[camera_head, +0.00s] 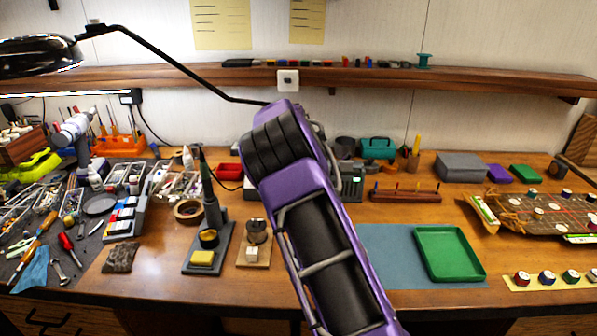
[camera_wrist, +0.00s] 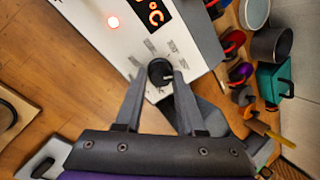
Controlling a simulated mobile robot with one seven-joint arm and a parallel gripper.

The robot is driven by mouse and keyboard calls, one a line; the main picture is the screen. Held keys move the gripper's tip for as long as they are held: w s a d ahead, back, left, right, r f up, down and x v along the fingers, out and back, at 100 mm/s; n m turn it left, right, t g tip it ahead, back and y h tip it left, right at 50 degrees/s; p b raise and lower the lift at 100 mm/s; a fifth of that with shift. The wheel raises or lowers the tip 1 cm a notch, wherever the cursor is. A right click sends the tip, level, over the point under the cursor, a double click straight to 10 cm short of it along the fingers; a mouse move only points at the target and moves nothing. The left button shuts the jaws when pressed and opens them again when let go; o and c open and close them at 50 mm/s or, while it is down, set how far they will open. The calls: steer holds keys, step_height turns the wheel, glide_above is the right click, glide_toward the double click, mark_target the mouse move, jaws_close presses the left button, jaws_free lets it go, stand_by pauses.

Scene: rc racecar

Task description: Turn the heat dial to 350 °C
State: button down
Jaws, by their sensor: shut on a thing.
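In the wrist view a pale station (camera_wrist: 90,17) bears a round black heat dial (camera_wrist: 159,68) with a light pointer mark on it. Small printed labels, too blurred to read, surround the dial. A display (camera_wrist: 153,13) above the dial shows orange characters ending in °C; the full number is cut off. In the head view my arm hides the gripper and most of the station (camera_head: 351,182).
A green tray (camera_head: 450,254) lies on a blue mat (camera_head: 385,262) right of my arm. A soldering iron stand (camera_head: 211,235) and a spool on a wooden base (camera_head: 255,245) stand to its left. A shelf (camera_head: 180,77) runs along the back wall.

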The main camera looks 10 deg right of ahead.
steer(key=c, duration=0.5)
jaws_free()
steer(key=v, duration=1.7)
steer(key=shift+s+r, duration=0.1)
steer(key=shift+r, duration=0.1)
